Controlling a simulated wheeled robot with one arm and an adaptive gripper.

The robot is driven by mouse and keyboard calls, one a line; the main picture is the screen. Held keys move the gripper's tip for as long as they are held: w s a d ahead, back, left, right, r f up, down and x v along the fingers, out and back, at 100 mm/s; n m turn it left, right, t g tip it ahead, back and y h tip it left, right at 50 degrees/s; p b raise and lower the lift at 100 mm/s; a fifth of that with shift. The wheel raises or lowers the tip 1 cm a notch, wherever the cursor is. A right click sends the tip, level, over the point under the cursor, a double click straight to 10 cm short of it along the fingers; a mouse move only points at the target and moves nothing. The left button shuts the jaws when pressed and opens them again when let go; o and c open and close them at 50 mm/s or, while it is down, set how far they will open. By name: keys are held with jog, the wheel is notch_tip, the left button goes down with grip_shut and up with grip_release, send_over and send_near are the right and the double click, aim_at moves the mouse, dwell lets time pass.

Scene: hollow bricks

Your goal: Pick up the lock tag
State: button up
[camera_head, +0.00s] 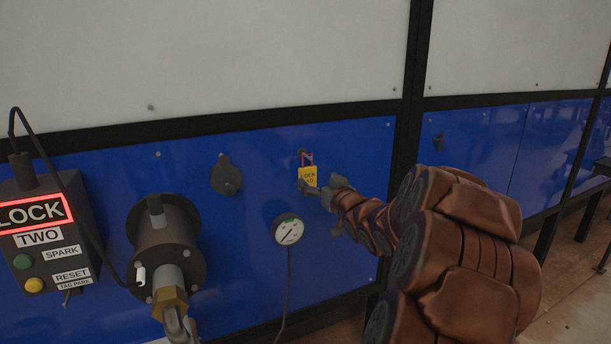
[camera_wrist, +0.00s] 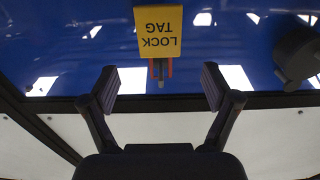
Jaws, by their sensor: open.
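The lock tag (camera_head: 307,177) is a yellow tag with black lettering, hanging by a red shackle on the blue wall panel in the head view. In the wrist view the lock tag (camera_wrist: 158,30) shows upside down at the top middle, with its red shackle around a small grey peg. My gripper (camera_head: 324,192) is just right of the tag and slightly below it in the head view. In the wrist view my gripper (camera_wrist: 159,86) is open and empty, its two fingers apart. The tag lies beyond the fingertips, roughly centred between them. No contact is visible.
A round gauge (camera_head: 288,231) with a cable is below the tag. A dark round cover (camera_head: 226,175) is to its left. A large dark connector (camera_head: 165,245) and a control box marked LOCK TWO (camera_head: 40,237) stand out from the panel farther left.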

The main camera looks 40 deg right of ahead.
aim_at(309, 171)
jog(key=shift+p+x, duration=0.3)
jog(key=shift+x, duration=1)
jog(key=shift+p+x, duration=1.15)
jog(key=shift+x, duration=1.4)
jog(key=shift+s+r, duration=0.1)
jog(key=c, duration=1.3)
jog(key=shift+o, duration=0.2)
